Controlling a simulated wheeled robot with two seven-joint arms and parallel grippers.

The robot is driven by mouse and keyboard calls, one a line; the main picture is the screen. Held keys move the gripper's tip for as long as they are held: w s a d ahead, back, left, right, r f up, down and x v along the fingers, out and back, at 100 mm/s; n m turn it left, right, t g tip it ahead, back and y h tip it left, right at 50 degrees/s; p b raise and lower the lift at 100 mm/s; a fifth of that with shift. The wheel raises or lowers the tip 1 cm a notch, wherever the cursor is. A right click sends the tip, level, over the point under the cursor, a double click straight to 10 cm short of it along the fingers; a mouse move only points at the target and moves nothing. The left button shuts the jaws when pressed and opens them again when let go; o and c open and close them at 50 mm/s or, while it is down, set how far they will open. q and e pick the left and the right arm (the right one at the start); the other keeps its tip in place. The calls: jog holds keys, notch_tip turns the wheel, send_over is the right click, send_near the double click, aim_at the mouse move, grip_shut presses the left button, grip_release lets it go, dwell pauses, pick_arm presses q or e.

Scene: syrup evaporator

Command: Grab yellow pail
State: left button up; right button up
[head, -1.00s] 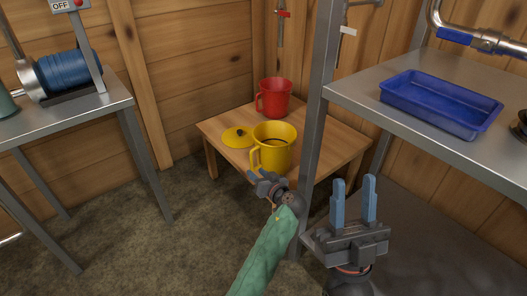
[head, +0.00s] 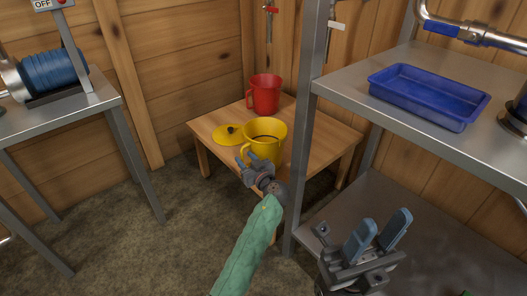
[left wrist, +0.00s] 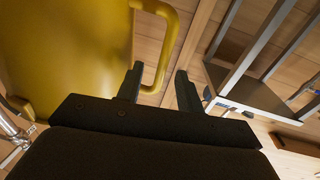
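The yellow pail (head: 268,140) stands upright on a low wooden table, with its handle on the left side. In the left wrist view the pail (left wrist: 65,50) fills the upper left, and its handle (left wrist: 172,45) reaches down between my fingers. My left gripper (head: 246,163) is at the pail's near left side, by the handle; it also shows in the left wrist view (left wrist: 160,82). It is open, with clear gaps beside the handle, and I cannot tell whether it touches. My right gripper (head: 379,232) is open and empty at the lower right, away from the pail.
A yellow lid (head: 227,136) lies left of the pail on the wooden table (head: 310,155), and a red pail (head: 265,92) stands behind. A metal rack post (head: 300,150) rises right of the pail. A blue tray (head: 430,95) sits on the rack shelf.

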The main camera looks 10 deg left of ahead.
pick_arm(q)
jog(key=x, duration=0.4)
jog(key=shift+w+a+f+b, duration=0.15)
jog(key=shift+a+f+b, duration=0.1)
jog(key=shift+b, duration=0.1)
jog(key=shift+r, duration=0.1)
jog(key=shift+c, duration=0.3)
grip_shut()
